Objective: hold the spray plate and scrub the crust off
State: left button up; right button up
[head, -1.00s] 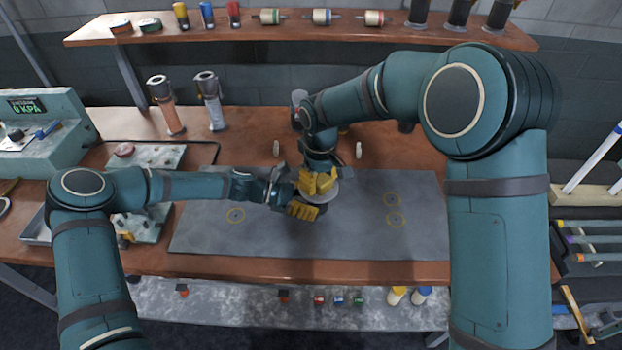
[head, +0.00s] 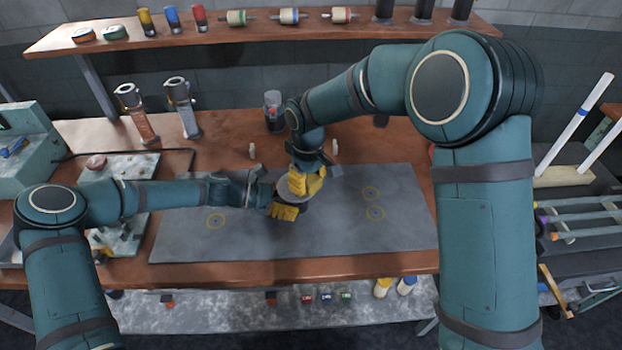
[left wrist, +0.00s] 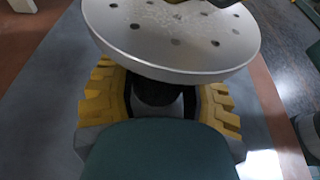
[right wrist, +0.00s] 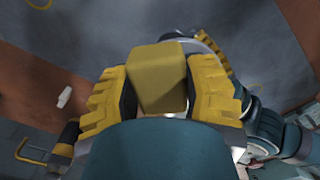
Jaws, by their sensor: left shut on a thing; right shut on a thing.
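The spray plate (left wrist: 150,42) is a pale metal disc with dark holes and a whitish crust pattern on its face. My left gripper (left wrist: 155,95) is shut on the dark stem beneath it, holding it above the grey mat. In the head view the plate (head: 284,189) is mostly hidden by my right gripper (head: 306,184). My right gripper (right wrist: 162,85) is shut on a yellow-brown scrub block (right wrist: 157,75), over the plate. The block's end reaches the plate's face at the top of the left wrist view; firm contact cannot be told. My left gripper (head: 284,212) is just below.
The grey mat (head: 180,235) with yellow rings lies on the brown bench (head: 230,140). Two cylinders (head: 137,112) (head: 183,107) and a glass jar (head: 273,112) stand behind. A rack of rods (head: 590,220) stands at right. The mat is clear on both sides.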

aim_at(284, 186)
jog(key=shift+w+a, duration=0.2)
jog(key=shift+a, duration=2.9)
jog(key=shift+d, duration=0.15)
jog(key=shift+s+d+f, duration=0.1)
jog(key=shift+d, duration=0.8)
jog(key=shift+s+d+f, duration=0.1)
jog(key=shift+d, duration=0.8)
jog(key=shift+s+d+r, duration=0.1)
jog(key=shift+d, duration=1.6)
jog(key=shift+a+r, duration=0.15)
jog(key=shift+r, duration=3)
